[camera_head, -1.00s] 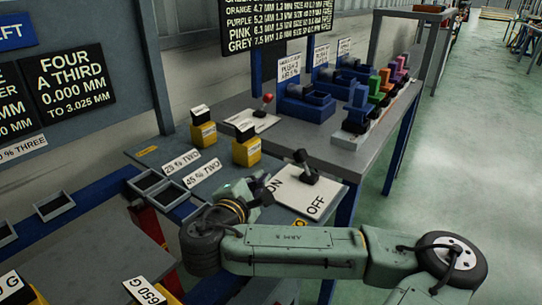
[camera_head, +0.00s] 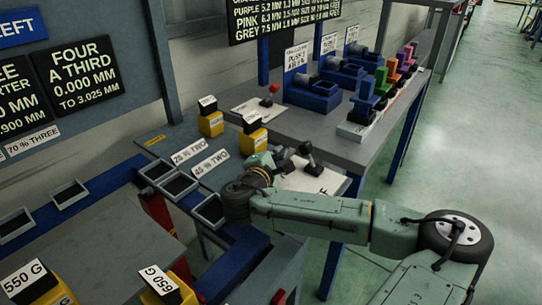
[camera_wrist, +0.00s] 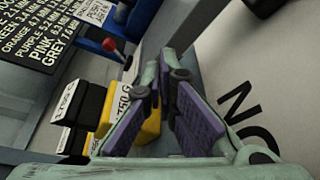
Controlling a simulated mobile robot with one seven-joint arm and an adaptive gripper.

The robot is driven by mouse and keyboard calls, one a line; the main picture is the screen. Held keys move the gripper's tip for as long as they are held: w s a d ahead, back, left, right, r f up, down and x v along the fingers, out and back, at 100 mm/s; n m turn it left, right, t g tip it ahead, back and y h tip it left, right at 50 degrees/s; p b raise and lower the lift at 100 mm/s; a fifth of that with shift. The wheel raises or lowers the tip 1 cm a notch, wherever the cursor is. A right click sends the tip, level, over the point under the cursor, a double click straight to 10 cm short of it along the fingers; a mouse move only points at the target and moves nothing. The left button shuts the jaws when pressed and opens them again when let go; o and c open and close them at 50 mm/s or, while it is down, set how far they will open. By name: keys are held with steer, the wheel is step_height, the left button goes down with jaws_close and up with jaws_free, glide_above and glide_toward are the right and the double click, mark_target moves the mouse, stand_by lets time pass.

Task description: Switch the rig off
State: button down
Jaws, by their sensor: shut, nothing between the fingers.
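The switch is a black lever with a short cross handle (camera_head: 307,151), standing on a white plate (camera_head: 318,178) on the bench. My arm covers the ON side in the head view; only part of the OFF lettering shows. The plate also shows in the wrist view (camera_wrist: 222,70), with the ON letters at the right. My gripper (camera_head: 283,155) is shut and empty, just left of the lever. I cannot tell whether it touches the lever. In the wrist view my gripper's purple-padded fingers (camera_wrist: 167,72) come together, and the lever is not clearly seen.
Yellow blocks with black tops (camera_head: 211,124) (camera_head: 254,139) stand left of the plate. A red-knobbed lever (camera_head: 272,90) stands behind. Blue fixtures (camera_head: 314,93) and coloured blocks (camera_head: 380,82) line the bench further back. Grey trays (camera_head: 181,186) lie at left. Green floor is open at right.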

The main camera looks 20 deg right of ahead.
mark_target(309, 155)
steer(key=s+d+r, duration=0.1)
steer(key=s+r+p, duration=0.1)
steer(key=shift+s+d, duration=0.35)
steer(key=shift+d, duration=0.05)
steer(key=shift+s+d, duration=0.1)
